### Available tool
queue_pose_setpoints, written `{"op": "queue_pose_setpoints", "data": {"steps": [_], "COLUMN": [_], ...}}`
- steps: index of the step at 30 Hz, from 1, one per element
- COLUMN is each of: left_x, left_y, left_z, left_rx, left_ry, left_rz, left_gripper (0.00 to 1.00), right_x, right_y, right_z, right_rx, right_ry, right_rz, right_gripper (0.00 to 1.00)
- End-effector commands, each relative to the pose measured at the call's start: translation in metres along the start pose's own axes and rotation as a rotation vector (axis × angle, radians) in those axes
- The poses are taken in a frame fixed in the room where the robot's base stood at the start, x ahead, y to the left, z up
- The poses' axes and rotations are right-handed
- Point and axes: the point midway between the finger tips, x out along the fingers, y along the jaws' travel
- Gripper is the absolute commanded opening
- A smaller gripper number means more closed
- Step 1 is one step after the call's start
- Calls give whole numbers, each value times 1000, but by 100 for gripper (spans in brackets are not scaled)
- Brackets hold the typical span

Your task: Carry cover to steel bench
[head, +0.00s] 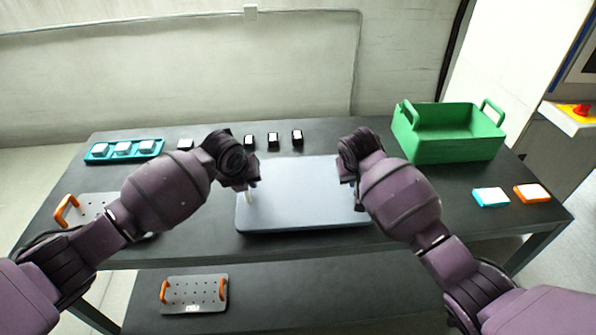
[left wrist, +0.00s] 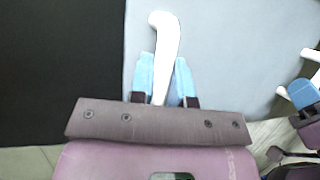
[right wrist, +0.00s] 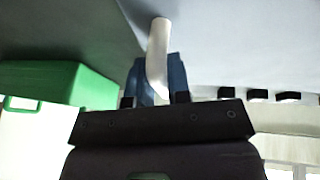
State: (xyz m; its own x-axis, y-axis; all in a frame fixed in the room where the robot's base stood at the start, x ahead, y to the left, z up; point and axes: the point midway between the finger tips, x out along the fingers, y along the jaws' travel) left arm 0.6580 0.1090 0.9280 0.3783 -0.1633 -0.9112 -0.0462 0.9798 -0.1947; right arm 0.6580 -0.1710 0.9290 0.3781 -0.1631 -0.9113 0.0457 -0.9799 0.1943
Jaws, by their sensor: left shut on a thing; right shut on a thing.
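The cover (head: 300,200) is a flat grey-blue panel with rounded corners, in the middle of the head view over the dark table. It has a white handle at each side. My left gripper (head: 250,188) is shut on its left handle, which shows clearly between the blue fingers in the left wrist view (left wrist: 165,45). My right gripper (head: 347,180) is shut on the right handle, seen between the fingers in the right wrist view (right wrist: 158,55). The cover looks about level. I cannot tell whether it touches the tabletop. Neither table is clearly identifiable as the steel bench.
The dark table (head: 420,215) bears a green crate (head: 450,150) at back right and blue and orange blocks (head: 490,197) at right. Several small black-and-white blocks (head: 273,140) and a teal tray (head: 97,158) line the back. A perforated plate (head: 205,293) lies on the lower shelf.

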Motion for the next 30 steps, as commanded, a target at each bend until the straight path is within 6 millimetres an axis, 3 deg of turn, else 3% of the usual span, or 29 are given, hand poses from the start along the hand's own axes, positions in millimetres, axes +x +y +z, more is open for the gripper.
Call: {"op": "queue_pose_setpoints", "data": {"steps": [4, 5, 10, 20, 26, 30], "left_x": [7, 8, 6, 4, -18, -45], "left_y": [3, 4, 3, 2, 2, 3], "left_z": [-1, -2, -2, -2, -2, -2], "left_rx": [-2, -2, -2, 0, 1, 2], "left_ry": [-2, 1, 1, 2, 0, -1], "left_rz": [2, 4, 3, 1, 1, 2], "left_gripper": [0, 18, 42, 42, 42, 42], "right_x": [8, 10, 7, 7, 6, 6], "right_y": [0, 0, 0, -1, -1, -1], "right_z": [4, 5, 4, 3, 3, 3], "right_rx": [-4, -4, -3, -1, -1, -1], "right_ry": [-5, -9, -6, -4, -4, -4], "right_rz": [3, 3, 2, 0, 0, 0], "right_gripper": [0, 19, 43, 43, 43, 43]}}
